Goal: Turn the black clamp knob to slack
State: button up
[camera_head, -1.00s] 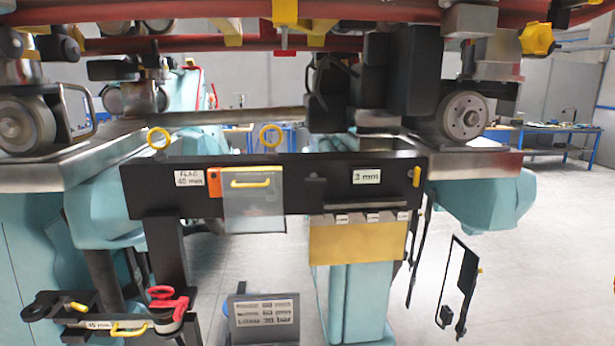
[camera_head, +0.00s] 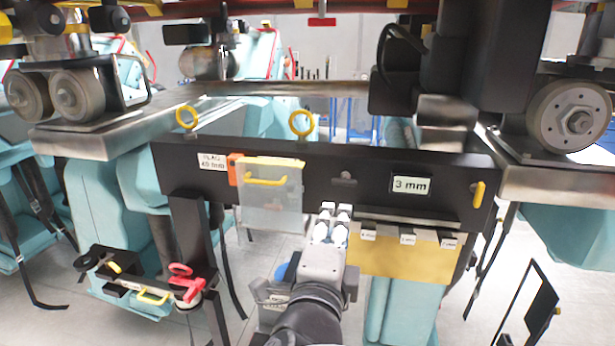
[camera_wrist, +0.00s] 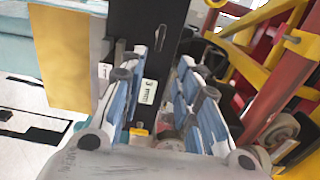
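My gripper (camera_head: 333,212) is raised in front of the black crossbar (camera_head: 330,195), just below its middle and left of the gold plate. In the wrist view my gripper (camera_wrist: 166,62) has its two blue-padded fingers apart, with nothing held between them. A small dark fitting (camera_head: 346,178) sits on the bar's face just above my fingertips. I cannot tell whether it is the black clamp knob. No clearly readable knob shows in the wrist view.
A clear flap with a yellow handle (camera_head: 266,180) hangs left of my gripper. The gold plate (camera_head: 400,262) with small labelled tabs is on the right. A bracket with a red knob (camera_head: 188,284) stands at lower left. Wheels and rails lie above the bar.

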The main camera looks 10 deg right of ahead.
aim_at(344, 184)
jog(key=b+x, duration=0.1)
jog(key=x, duration=1.5)
jog(key=shift+w, duration=0.35)
jog(key=shift+c, duration=0.5)
grip_shut()
